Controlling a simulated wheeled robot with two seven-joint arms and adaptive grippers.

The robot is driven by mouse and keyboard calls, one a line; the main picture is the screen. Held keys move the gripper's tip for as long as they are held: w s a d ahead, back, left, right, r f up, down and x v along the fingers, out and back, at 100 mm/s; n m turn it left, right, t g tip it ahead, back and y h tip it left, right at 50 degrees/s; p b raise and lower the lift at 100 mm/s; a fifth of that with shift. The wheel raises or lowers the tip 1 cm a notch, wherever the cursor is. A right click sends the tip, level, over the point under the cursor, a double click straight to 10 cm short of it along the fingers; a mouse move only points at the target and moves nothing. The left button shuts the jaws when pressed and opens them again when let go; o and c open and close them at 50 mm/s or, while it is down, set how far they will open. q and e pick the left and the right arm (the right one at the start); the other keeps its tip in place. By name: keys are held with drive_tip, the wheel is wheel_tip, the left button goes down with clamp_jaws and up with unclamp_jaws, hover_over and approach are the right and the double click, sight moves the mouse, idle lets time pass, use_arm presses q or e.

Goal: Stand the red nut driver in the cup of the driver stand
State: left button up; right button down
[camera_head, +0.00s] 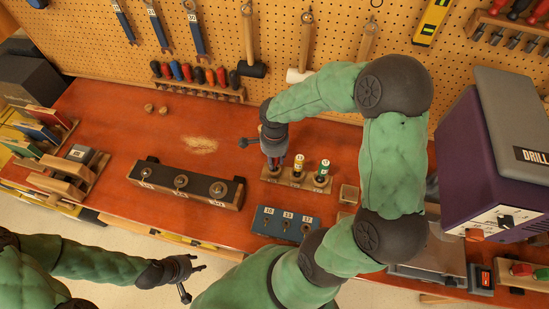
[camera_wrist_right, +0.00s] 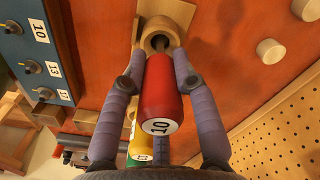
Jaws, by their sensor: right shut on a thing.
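The red nut driver (camera_wrist_right: 161,88), marked 10 on its end, is held between the two fingers of my right gripper (camera_wrist_right: 158,82) in the wrist view. Its metal shaft points into the round opening of a wooden cup (camera_wrist_right: 168,18) of the driver stand; how deep it sits cannot be told. In the head view my right gripper (camera_head: 274,150) is over the left end of the driver stand (camera_head: 296,182) and hides the red driver mostly. A yellow driver (camera_head: 299,164) and a green driver (camera_head: 322,171) stand upright in the other cups. My left gripper (camera_head: 190,276) is open and empty at the lower left.
A blue block (camera_head: 285,224) marked with numbers stands in front of the stand. A dark-topped wooden rack (camera_head: 186,183) lies to the left. A small wooden box (camera_head: 348,194) is to the right, with the purple drill machine (camera_head: 470,150) beyond.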

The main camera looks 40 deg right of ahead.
drive_tip(key=c, duration=0.9)
unclamp_jaws()
drive_tip(key=shift+r+p, duration=3)
drive_tip(key=shift+r, duration=2)
